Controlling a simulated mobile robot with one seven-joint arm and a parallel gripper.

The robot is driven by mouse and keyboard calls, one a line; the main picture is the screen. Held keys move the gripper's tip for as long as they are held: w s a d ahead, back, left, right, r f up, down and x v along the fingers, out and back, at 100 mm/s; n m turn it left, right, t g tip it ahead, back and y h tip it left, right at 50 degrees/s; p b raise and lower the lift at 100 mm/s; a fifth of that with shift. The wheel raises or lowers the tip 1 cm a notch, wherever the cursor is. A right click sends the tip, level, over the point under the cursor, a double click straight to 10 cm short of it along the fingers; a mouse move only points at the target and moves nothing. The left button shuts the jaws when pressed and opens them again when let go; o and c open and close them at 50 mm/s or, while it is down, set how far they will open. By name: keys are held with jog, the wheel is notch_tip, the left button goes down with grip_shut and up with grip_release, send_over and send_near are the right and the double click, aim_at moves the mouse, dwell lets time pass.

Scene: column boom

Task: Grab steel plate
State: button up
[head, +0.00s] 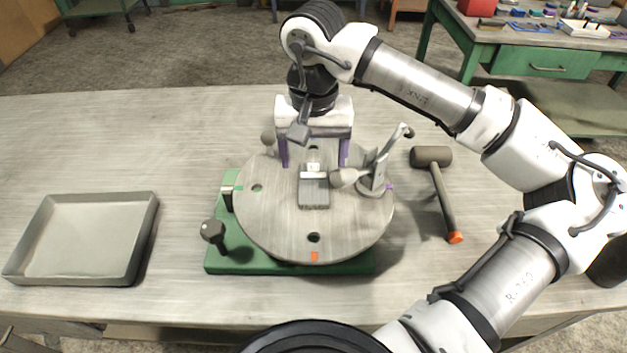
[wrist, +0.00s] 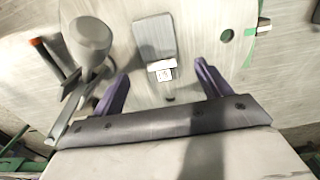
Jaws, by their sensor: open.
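The steel plate (head: 314,192) is a small grey rectangle with a white label, lying on the round turntable (head: 275,220) near its middle. It also shows in the wrist view (wrist: 153,38), label end toward my gripper. My gripper (head: 315,163) is open above the turntable, its purple fingers apart to either side of the plate's far end. In the wrist view the fingers (wrist: 160,85) are empty, with the plate between and beyond them. A clamp (head: 373,170) with a rounded grey tip stands right of the plate. I cannot tell whether its tip touches the plate.
The turntable sits on a green base (head: 285,263) with a black knob (head: 213,231) at its left. An empty grey tray (head: 85,240) is at left. A mallet (head: 440,185) lies at right. The bench between tray and base is clear.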

aim_at(313, 182)
jog(key=f, duration=0.1)
jog(key=f+p, duration=0.1)
jog(key=f, duration=0.1)
jog(key=shift+s+f+p, duration=0.3)
jog(key=shift+s, duration=0.1)
jog(key=shift+f, duration=0.65)
jog(key=shift+w+r, duration=0.1)
jog(key=c, duration=1.5)
jog(key=shift+c, duration=0.2)
